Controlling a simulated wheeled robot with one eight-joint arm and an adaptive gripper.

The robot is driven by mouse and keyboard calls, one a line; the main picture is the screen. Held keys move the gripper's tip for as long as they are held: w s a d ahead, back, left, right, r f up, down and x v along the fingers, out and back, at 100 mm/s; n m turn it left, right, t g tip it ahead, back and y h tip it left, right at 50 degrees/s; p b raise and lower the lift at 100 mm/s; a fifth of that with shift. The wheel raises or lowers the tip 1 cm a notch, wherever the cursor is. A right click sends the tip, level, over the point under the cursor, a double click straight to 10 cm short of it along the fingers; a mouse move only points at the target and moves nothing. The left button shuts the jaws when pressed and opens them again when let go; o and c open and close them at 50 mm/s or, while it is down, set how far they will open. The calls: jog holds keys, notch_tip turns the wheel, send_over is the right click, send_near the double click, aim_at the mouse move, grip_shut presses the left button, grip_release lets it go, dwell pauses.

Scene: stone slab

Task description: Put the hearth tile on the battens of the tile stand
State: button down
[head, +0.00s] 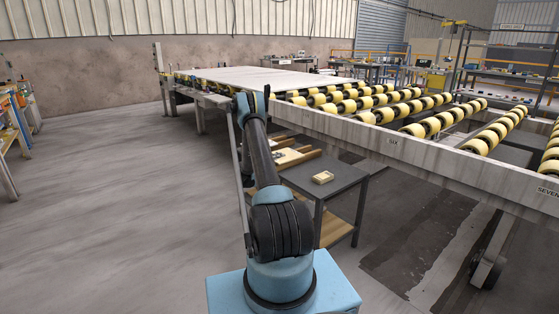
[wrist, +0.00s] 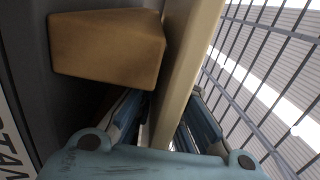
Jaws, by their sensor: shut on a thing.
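The hearth tile (wrist: 184,62) shows in the wrist view as a long beige slab seen nearly edge-on, running up to the top edge. My gripper (wrist: 166,104) is shut on it, one blue finger on each side. A brown wooden block (wrist: 105,48), perhaps a batten of the tile stand, is close left of the tile; I cannot tell whether they touch. In the head view, pale wooden battens (head: 297,157) lie at the left of a dark table, partly behind my arm. My gripper and the tile are not clear there.
The floor (head: 110,210) to the left is clear.

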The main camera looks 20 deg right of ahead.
jog(key=shift+f, duration=0.2)
jog(key=c, duration=1.6)
grip_release()
jog(key=shift+a, duration=0.1)
